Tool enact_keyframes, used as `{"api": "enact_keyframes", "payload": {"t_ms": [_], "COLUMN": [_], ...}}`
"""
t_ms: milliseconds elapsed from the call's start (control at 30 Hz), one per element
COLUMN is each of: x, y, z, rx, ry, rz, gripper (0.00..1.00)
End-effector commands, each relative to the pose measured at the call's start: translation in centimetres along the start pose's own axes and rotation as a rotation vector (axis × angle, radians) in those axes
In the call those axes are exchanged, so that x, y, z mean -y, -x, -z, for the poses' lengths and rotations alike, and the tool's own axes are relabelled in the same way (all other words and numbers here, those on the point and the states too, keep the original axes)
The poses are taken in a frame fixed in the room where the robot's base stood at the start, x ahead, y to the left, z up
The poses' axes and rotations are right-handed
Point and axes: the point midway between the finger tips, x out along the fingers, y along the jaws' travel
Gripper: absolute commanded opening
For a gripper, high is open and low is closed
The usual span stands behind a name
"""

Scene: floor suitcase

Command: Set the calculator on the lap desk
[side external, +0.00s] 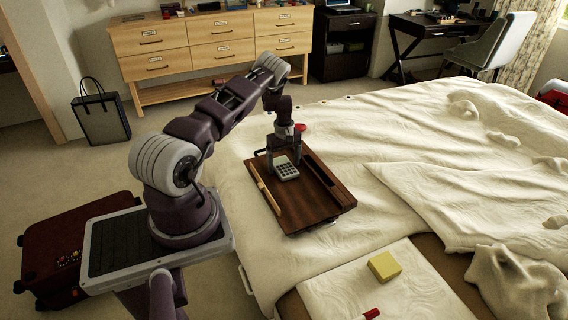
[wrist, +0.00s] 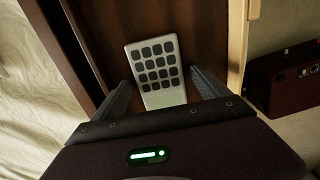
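The calculator (side external: 285,169) is light grey with dark keys. In the side view it shows at my gripper, over the wooden lap desk (side external: 318,205) on the bed. In the wrist view the calculator (wrist: 155,68) lies face up over the brown surface of the lap desk (wrist: 207,42). Its near end is between the two fingers of my gripper (wrist: 162,85), with a visible gap on each side. The gripper (side external: 284,160) is open around it. The calculator appears to rest on the desk; whether it lies fully flat I cannot tell.
The lap desk has a raised dark ledge and a pale strip (side external: 267,192) along its edges. A yellow block (side external: 384,266) and a red object (side external: 371,313) are on the bed's near part. A dark red suitcase (side external: 70,245) lies on the floor. The rumpled bed (side external: 400,130) extends right.

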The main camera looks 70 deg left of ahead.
Motion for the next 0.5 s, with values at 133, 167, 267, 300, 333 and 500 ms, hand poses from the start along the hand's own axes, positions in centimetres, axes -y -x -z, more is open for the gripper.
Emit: {"api": "enact_keyframes", "payload": {"t_ms": [133,167,267,300,333,500], "x": [0.0,0.0,0.0,-0.1,-0.1,-0.1], "y": [0.0,0.0,0.8,1.6,2.3,7.2], "z": [0.0,0.0,0.0,0.1,0.1,0.0], "rx": [0.000,0.000,-0.001,-0.002,-0.002,-0.002], "ry": [0.000,0.000,0.000,0.000,0.000,0.000], "rz": [0.000,0.000,-0.001,-0.002,-0.002,-0.003], "gripper": [0.85,0.85,0.85,0.85,0.85,0.85]}}
